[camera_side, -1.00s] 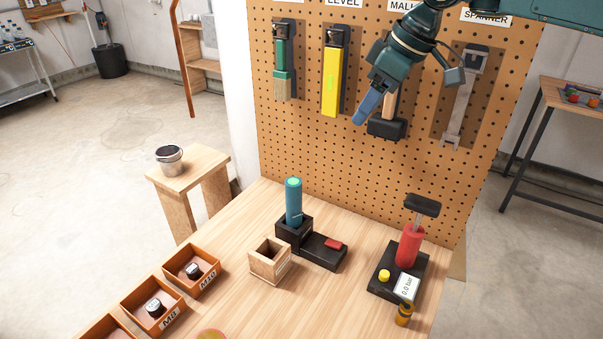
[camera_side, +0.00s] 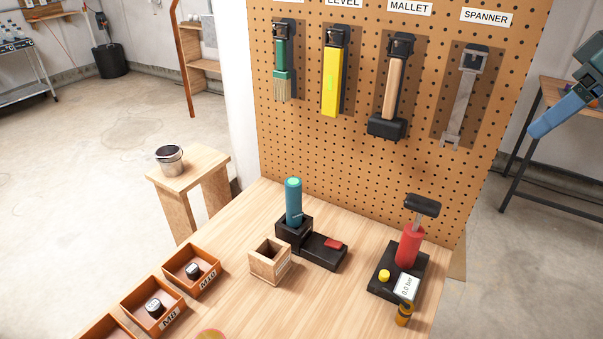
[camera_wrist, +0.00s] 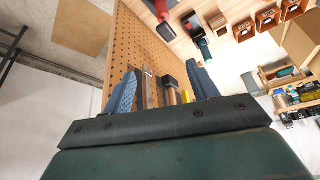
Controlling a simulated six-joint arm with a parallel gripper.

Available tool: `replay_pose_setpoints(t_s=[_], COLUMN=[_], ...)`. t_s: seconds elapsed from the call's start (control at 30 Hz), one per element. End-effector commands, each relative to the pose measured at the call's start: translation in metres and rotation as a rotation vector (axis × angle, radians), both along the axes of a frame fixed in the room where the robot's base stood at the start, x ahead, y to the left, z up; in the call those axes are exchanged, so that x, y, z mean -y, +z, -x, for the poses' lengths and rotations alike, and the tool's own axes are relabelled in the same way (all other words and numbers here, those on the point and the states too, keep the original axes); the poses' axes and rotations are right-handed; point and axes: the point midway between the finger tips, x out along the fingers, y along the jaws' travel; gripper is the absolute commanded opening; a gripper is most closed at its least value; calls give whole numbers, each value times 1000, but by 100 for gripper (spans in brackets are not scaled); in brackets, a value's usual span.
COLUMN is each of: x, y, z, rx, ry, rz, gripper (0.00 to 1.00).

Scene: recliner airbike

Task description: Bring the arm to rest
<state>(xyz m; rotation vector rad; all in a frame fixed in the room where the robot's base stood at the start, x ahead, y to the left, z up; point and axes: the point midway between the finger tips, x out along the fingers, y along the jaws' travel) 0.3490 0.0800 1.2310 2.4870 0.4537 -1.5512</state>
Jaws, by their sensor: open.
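My gripper (camera_side: 540,128) is at the right edge of the side view, right of the pegboard (camera_side: 420,165), with blue fingers pointing down and left. In the wrist view my gripper (camera_wrist: 163,88) shows its two blue fingers spread wide with nothing held between them. The mallet (camera_side: 393,95), spanner (camera_side: 462,100), yellow level (camera_side: 331,80) and brush (camera_side: 282,70) hang on the pegboard, apart from my gripper.
The workbench (camera_side: 225,305) carries a red pump (camera_side: 410,245), a teal cylinder in a black holder (camera_side: 293,203), a wooden box (camera_side: 268,265) and orange bins (camera_side: 165,310). A side table (camera_side: 545,95) stands behind my gripper. A bucket (camera_side: 169,160) sits on a stool.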

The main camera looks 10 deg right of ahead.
Motion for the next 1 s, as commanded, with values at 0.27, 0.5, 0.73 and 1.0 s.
replay_pose_setpoints(t_s=[0.27,0.5,0.73,1.0], x=[37,62,77,81], y=[-20,-51,-78,-87], z=[69,125,161,171], rx=[15,26,36,36], ry=[-137,-251,-332,-356], rz=[0,2,4,6], gripper=[59,59,59,59])
